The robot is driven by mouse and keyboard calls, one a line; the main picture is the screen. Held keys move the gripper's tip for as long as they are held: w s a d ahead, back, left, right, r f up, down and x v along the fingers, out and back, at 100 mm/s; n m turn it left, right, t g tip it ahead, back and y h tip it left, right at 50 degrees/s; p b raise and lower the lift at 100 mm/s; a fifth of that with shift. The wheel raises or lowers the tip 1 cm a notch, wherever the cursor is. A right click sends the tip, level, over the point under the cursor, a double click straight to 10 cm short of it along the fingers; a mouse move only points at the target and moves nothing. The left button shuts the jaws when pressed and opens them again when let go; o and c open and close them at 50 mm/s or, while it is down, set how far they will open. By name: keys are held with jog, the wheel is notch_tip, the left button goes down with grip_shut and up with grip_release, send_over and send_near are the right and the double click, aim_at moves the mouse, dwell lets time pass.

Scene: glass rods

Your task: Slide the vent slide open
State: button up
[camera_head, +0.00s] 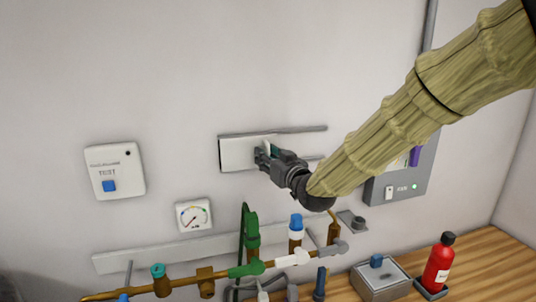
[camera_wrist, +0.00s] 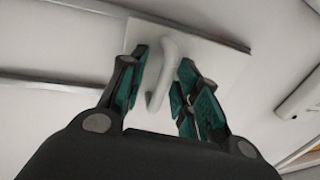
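The vent slide is a flat white plate (camera_head: 240,153) on the wall, set between two thin grey rails at their left end in the head view. It also shows in the wrist view (camera_wrist: 205,55). Its pale curved handle (camera_wrist: 165,72) stands out from the plate. My gripper (camera_head: 262,154) is at the plate's right part in the head view. In the wrist view my gripper (camera_wrist: 163,88) has its green-padded fingers apart, one on each side of the handle. A gap shows beside the handle; whether either pad touches it is unclear. The head view hides the handle behind the gripper.
A white TEST box (camera_head: 116,170) with a blue button and a round-dial gauge (camera_head: 194,216) are on the wall. Pipes with valves (camera_head: 252,240) run below. A grey panel (camera_head: 405,180) sits behind my arm. A red extinguisher (camera_head: 439,262) stands on the wooden bench (camera_head: 490,265).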

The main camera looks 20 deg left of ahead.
jog(key=shift+s+r, duration=0.1)
jog(key=shift+s, duration=0.1)
jog(key=shift+c, duration=0.5)
jog(key=shift+w, duration=0.1)
grip_shut()
jog(key=w+d+b, duration=0.1)
jog(key=w+d, duration=0.2)
jog(key=d, duration=0.1)
jog(key=w+d+b, duration=0.2)
jog(key=d, duration=0.2)
jog(key=w+d+b, duration=0.1)
jog(key=w+d, duration=0.2)
jog(key=d, duration=0.2)
jog(key=shift+w, duration=0.35)
jog(key=shift+a, duration=0.1)
jog(key=shift+o, duration=0.5)
grip_release()
